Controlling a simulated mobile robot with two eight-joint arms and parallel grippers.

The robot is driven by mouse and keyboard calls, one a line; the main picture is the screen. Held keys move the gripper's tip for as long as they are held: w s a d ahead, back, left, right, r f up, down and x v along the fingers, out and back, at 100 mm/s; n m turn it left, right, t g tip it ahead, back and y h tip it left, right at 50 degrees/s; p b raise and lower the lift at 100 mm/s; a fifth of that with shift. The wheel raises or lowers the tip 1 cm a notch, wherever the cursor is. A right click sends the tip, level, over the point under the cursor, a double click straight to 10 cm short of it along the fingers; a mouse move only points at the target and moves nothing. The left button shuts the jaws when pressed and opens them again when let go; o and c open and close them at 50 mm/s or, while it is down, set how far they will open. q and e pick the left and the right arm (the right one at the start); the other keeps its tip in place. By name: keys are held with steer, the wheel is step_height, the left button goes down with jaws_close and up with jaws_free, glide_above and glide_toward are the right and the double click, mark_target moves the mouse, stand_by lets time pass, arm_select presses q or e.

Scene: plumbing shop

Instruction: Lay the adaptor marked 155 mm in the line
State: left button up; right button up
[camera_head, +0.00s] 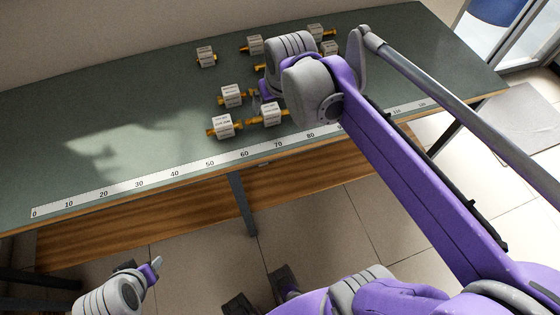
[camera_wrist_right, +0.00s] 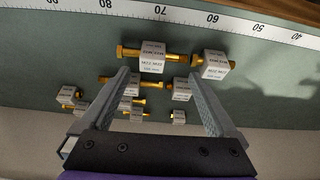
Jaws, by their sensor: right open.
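Several brass adaptors, each with a white labelled block, lie on the green bench top. In the head view, one adaptor (camera_head: 223,126) is near the ruler, with another adaptor (camera_head: 270,113) to its right and a third adaptor (camera_head: 231,96) behind. The print is too small to tell which is marked 155 mm. My right gripper (camera_wrist_right: 160,80) is open and empty in the wrist view, its fingers above the group; an adaptor (camera_wrist_right: 152,56) shows just beyond the fingertips. In the head view my right arm hides part of the group. My left gripper (camera_head: 155,266) is off the bench at lower left.
A white ruler strip (camera_head: 140,184) runs along the bench's front edge. More adaptors stand at the back, one of them apart (camera_head: 206,57). The left part of the bench top (camera_head: 60,150) is clear. A wall rises behind the bench.

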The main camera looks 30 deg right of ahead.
steer(key=s+a+f+n, duration=0.1)
steer(key=s+a+f, duration=0.2)
steer(key=s+f, duration=0.3)
steer(key=s+a+f+n, duration=0.1)
steer(key=s+a+f, duration=0.3)
steer(key=s, duration=0.5)
step_height(320, 180, down, 3)
steer(key=shift+s+a+r+t+y, duration=0.1)
steer(key=shift+s+a+t+y, duration=0.2)
steer(key=shift+y, duration=0.1)
steer(key=shift+w, duration=0.1)
steer(key=r+p, duration=0.2)
steer(key=r, duration=0.1)
steer(key=shift+w+r+p, duration=0.2)
steer(key=shift+w+p, duration=0.15)
steer(key=shift+w, duration=0.1)
